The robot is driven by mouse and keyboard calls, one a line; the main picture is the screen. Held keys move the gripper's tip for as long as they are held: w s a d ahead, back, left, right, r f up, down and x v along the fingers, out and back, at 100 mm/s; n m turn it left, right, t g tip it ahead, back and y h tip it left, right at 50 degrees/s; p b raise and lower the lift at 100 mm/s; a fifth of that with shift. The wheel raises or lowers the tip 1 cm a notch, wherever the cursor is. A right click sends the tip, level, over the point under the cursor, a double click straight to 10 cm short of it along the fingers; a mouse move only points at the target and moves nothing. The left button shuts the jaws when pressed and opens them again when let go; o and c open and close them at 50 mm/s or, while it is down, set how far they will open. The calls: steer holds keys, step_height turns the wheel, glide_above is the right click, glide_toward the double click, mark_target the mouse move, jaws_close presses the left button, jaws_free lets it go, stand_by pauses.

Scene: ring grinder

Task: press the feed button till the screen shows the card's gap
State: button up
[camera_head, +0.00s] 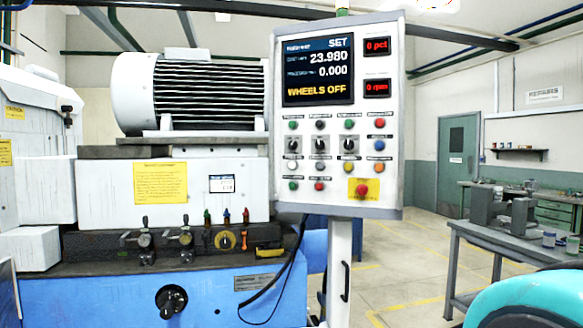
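The control panel's screen (318,71) reads SET, 23.980, 0.000 and WHEELS OFF in yellow. The button labels are too small to read, so I cannot tell which is the feed button. A small white card (222,184) with a dark top edge is on the machine's white front; its figures are not legible. A larger yellow notice (160,183) is to its left. My gripper is not in view; a teal part, apparently of my arm, shows at bottom right.
A red button on a yellow plate (362,189) sits low on the panel. Two red displays read 0 pct (377,46) and 0 rpm (376,88). A grey workbench (480,234) with a vise stands at right. Open floor lies between the panel post and the bench.

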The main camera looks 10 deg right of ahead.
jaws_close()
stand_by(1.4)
